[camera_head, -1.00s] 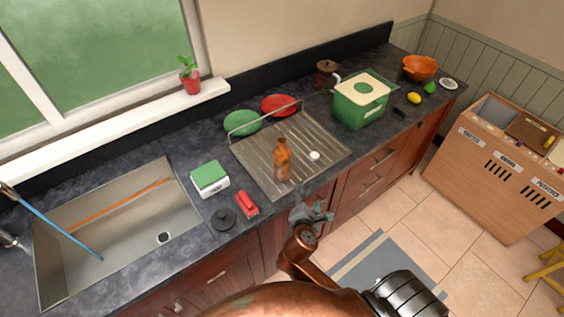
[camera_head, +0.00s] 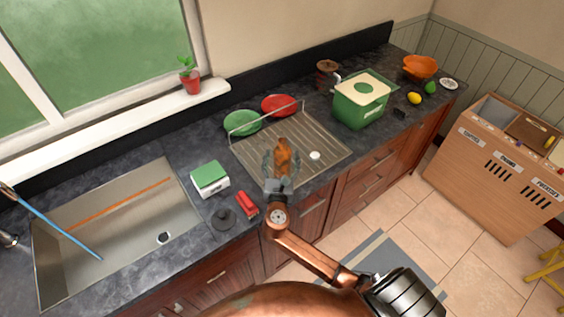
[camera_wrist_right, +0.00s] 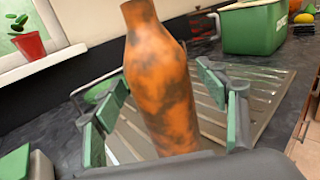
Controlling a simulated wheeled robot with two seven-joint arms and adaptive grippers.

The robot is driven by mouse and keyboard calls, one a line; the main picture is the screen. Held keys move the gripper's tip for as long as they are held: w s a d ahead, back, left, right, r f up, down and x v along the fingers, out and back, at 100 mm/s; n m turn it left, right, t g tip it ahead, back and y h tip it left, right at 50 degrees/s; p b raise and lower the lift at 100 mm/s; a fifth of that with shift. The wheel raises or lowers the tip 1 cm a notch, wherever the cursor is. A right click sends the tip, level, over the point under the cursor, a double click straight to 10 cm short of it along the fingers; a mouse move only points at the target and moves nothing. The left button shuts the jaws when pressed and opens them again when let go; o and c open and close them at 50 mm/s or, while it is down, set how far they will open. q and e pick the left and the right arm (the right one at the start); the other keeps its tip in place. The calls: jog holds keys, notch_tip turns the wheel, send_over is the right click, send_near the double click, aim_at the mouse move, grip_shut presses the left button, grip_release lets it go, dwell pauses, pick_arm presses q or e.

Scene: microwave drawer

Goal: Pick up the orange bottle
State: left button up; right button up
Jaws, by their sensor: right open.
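The orange bottle (camera_head: 283,154), mottled with dark patches, stands upright on the ribbed metal drainboard. In the right wrist view the orange bottle (camera_wrist_right: 160,85) fills the middle, its top cut off by the frame edge. My right gripper (camera_head: 282,165) is open at the counter's front side, with its fingers around the lower part of the bottle. In the right wrist view the green-padded fingers of my right gripper (camera_wrist_right: 158,110) stand on both sides of the bottle, with gaps visible. The bottle's base is hidden behind the gripper. My left gripper is not in view.
The drainboard (camera_head: 325,148) also holds a small white item (camera_head: 315,156). A red stapler-like object (camera_head: 247,204), a black lid (camera_head: 223,219) and a green-white box (camera_head: 209,178) are left. A green container (camera_head: 360,105) stands right.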

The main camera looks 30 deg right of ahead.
jog(key=shift+w+d, duration=0.2)
jog(key=shift+c, duration=0.4)
jog(key=c, duration=1.1)
